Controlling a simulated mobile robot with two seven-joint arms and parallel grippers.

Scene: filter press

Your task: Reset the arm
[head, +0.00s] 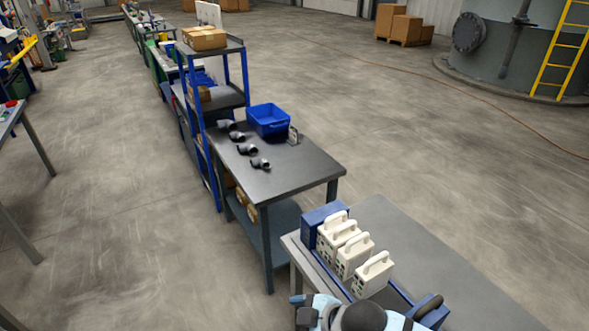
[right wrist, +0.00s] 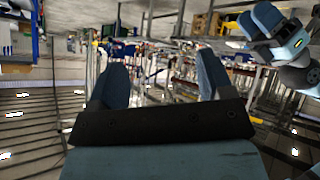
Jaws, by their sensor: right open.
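My right gripper (right wrist: 161,72) shows in the right wrist view. Its two blue fingers stand wide apart with nothing between them. Light blue and dark links of my own arm show at the bottom of the head view, beside the front table. Neither gripper's fingers can be made out there. More of my own links show at the top right of the right wrist view. Several cream plates with handles (head: 372,273) stand in a row in a blue frame (head: 326,212) on the grey front table (head: 425,242).
A dark table (head: 295,166) behind holds a blue bin (head: 268,121) and several dark pipe elbows (head: 260,163). A blue shelf rack (head: 245,72) with cardboard boxes (head: 204,38) stands beyond it. Open concrete floor lies left and right. A large tank (head: 505,50) stands at the back right.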

